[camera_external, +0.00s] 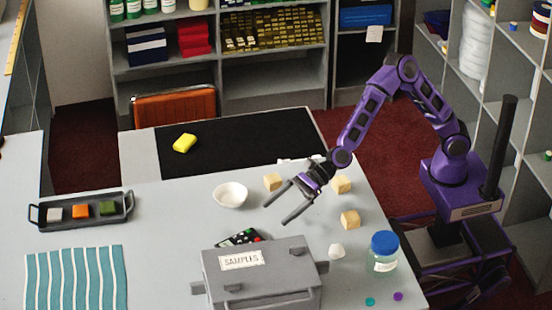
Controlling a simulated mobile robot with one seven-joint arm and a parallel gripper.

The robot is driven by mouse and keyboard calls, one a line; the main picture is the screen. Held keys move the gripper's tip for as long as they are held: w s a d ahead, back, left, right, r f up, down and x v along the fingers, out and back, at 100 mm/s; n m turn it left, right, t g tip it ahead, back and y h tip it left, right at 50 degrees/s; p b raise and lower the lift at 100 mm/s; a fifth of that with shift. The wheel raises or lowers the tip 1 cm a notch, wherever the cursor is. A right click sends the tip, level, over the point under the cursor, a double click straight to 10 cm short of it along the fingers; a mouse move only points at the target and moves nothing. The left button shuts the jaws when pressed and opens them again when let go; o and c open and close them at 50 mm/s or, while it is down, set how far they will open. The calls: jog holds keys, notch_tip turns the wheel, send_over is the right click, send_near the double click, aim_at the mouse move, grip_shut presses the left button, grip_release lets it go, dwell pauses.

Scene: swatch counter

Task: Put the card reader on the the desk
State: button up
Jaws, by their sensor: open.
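A dark device with small coloured buttons, which looks like the card reader (240,238), shows just behind the grey box labelled SAMPLES. Its near part is hidden by the box, and I cannot tell whether it lies flat or leans on it. The light grey desk (165,262) spreads under these things. My gripper (277,213) is open and empty, with its two dark fingers apart and pointing down-left. It is above the desk, to the upper right of the device and apart from it.
The SAMPLES box (262,277) stands at the front. A white bowl (230,195), several wooden blocks (350,219), a white lump (337,251) and a blue-lidded jar (384,252) surround my gripper. A black mat (250,143) holds a yellow sponge (184,143). Bare desk lies left of the bowl.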

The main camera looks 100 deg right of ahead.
jog(key=p+v, duration=0.1)
jog(key=v, duration=0.2)
jog(key=shift+s, duration=0.3)
jog(key=shift+a+f, duration=0.15)
jog(key=shift+f, duration=0.05)
jog(key=p, duration=0.1)
send_near(247, 241)
jog(key=x, duration=0.5)
jog(key=shift+f, duration=0.35)
jog(key=shift+r+p+x, duration=0.15)
jog(key=shift+p+x, duration=0.05)
jog(key=shift+x, duration=1.3)
jog(key=shift+r+p+x, duration=0.15)
jog(key=shift+p+x, duration=0.05)
jog(key=shift+x, duration=1.3)
jog(key=shift+w, duration=0.1)
